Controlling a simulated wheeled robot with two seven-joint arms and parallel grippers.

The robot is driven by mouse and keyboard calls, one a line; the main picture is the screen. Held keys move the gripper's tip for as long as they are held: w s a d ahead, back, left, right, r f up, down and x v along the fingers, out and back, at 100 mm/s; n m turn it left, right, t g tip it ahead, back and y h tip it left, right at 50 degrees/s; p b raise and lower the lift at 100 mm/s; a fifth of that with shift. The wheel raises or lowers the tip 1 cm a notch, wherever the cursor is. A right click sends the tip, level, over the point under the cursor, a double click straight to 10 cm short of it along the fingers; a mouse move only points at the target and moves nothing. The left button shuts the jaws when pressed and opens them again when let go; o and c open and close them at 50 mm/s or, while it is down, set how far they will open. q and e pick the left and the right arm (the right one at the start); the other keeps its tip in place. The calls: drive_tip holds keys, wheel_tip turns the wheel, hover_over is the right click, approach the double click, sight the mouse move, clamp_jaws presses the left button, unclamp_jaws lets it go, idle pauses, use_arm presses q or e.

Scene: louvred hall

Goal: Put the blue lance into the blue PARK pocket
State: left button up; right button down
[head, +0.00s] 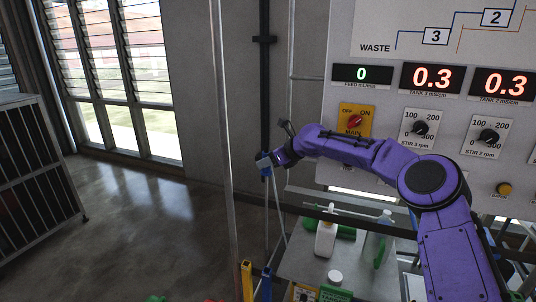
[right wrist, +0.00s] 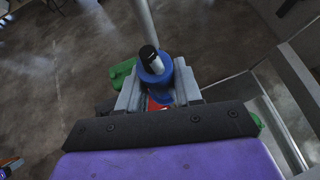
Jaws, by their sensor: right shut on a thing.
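My right gripper (head: 264,162) reaches left across the front of the panel and is shut on the blue lance (head: 266,171). In the right wrist view the lance's blue collar (right wrist: 153,70) sits between the jaws (right wrist: 158,92), with a black-tipped end in its middle. In the head view a thin shaft hangs down below the gripper. A blue upright piece (head: 266,284), perhaps the blue PARK pocket, stands below at the bottom edge, beside a yellow one (head: 247,279). No PARK label is readable. My left gripper is out of view.
A pale upright post (head: 223,120) stands just left of the gripper. White bottles (head: 325,238) stand on a shelf at lower right. The panel has a red MAIN switch (head: 354,119) and knobs (head: 420,128). The floor at left is open.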

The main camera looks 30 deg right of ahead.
sight(267, 180)
wheel_tip(267, 180, down, 8)
drive_tip(key=shift+r, duration=0.2)
drive_tip(key=shift+f, duration=0.2)
drive_tip(key=shift+d+f, duration=0.1)
drive_tip(key=shift+f, duration=0.05)
idle(0.7)
